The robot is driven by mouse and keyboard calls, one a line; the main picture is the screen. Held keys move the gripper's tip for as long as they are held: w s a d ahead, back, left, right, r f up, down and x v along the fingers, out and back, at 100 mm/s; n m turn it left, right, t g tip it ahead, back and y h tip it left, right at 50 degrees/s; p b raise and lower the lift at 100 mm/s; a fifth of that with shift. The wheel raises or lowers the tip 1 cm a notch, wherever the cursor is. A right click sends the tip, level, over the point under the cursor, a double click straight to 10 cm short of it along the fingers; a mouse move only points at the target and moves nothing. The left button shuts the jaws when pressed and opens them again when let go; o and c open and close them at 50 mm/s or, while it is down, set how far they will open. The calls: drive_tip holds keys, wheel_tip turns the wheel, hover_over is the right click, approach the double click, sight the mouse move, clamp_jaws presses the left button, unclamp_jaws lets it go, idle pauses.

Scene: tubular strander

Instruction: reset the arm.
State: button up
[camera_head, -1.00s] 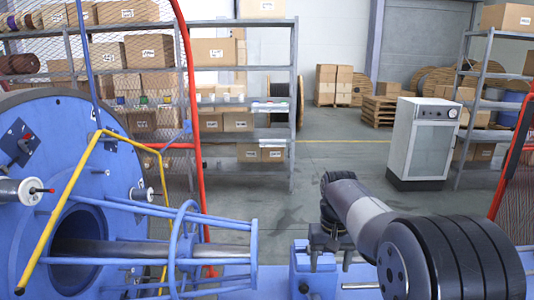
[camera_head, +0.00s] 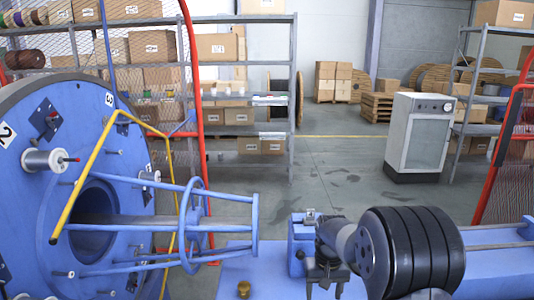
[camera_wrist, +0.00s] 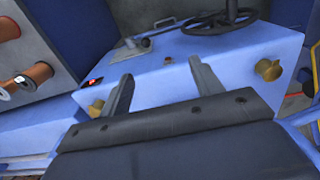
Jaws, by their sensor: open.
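My gripper (camera_head: 328,288) hangs low in front of my dark arm links in the head view, over the blue machine bed. In the wrist view my gripper (camera_wrist: 160,82) shows two grey fingers set apart, with nothing between them. Beyond the fingers is a blue machine housing (camera_wrist: 165,80) with brass knobs (camera_wrist: 268,70) and a dark handwheel (camera_wrist: 222,20) on top. I cannot tell the exact gap between the fingers and the housing.
The blue strander disc (camera_head: 100,160) with spools and a blue guide cage (camera_head: 200,226) stands at left, beside a yellow bar (camera_head: 92,170). Red guard frames (camera_head: 192,90) flank both sides. Shelves (camera_head: 292,100) and a white cabinet (camera_head: 417,137) stand behind. Open floor lies between.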

drive_tip(key=s+f+b, duration=0.2)
drive_tip(key=s+f, duration=0.1)
drive_tip(key=f, duration=1.2)
drive_tip(key=shift+f+b, duration=0.35)
drive_tip(key=shift+b, duration=0.05)
drive_tip(key=shift+s+r, duration=0.1)
